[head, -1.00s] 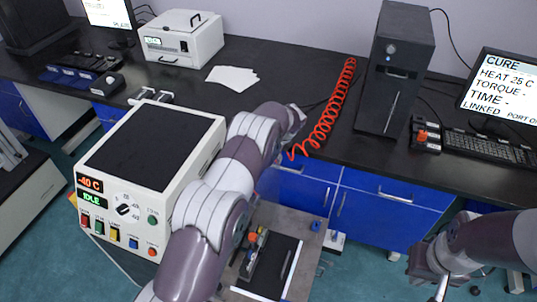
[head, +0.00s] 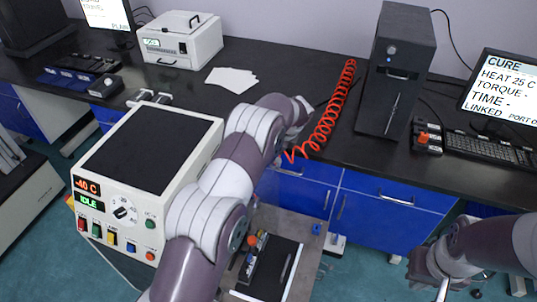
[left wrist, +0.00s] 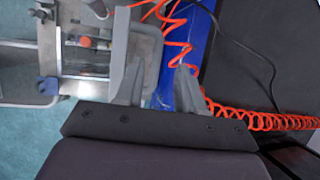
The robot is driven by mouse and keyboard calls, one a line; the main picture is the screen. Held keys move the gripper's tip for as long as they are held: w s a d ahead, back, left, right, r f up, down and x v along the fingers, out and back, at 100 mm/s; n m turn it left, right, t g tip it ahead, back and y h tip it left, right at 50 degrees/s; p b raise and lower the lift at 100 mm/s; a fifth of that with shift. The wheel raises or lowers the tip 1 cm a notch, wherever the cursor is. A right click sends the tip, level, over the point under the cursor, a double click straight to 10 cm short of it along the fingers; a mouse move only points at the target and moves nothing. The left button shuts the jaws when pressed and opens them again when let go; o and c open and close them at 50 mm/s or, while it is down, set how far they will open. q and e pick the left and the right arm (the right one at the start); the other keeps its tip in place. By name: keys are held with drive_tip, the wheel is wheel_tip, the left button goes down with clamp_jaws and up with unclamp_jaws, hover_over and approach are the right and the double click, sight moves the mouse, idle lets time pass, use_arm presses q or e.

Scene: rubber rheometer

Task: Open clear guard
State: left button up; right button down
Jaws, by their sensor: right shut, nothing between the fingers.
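In the left wrist view, a clear panel in a pale frame (left wrist: 88,62), which looks like the guard, is at the upper left, with an orange part behind it. My left gripper (left wrist: 160,68) is open, its two fingers apart just right of the frame's right side post. I see nothing clearly held between them. In the head view my left arm reaches across the middle and hides its own gripper and most of the machine behind it. My right gripper (head: 419,268) is shut and empty at the lower right, well away from the guard.
A red coiled hose (head: 330,115) hangs close to my left arm and also beside the left fingers in the wrist view. A white chiller box (head: 150,155) stands left of the arm. A black tower (head: 393,75) and keyboard (head: 485,150) stand on the bench.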

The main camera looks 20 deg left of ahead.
use_arm(q)
drive_tip(key=v, duration=0.6)
drive_tip(key=shift+s+b, duration=0.15)
drive_tip(key=shift+b, duration=0.25)
drive_tip(key=p+v, duration=0.2)
drive_tip(key=shift+d+r, duration=0.1)
drive_tip(key=shift+r, duration=0.15)
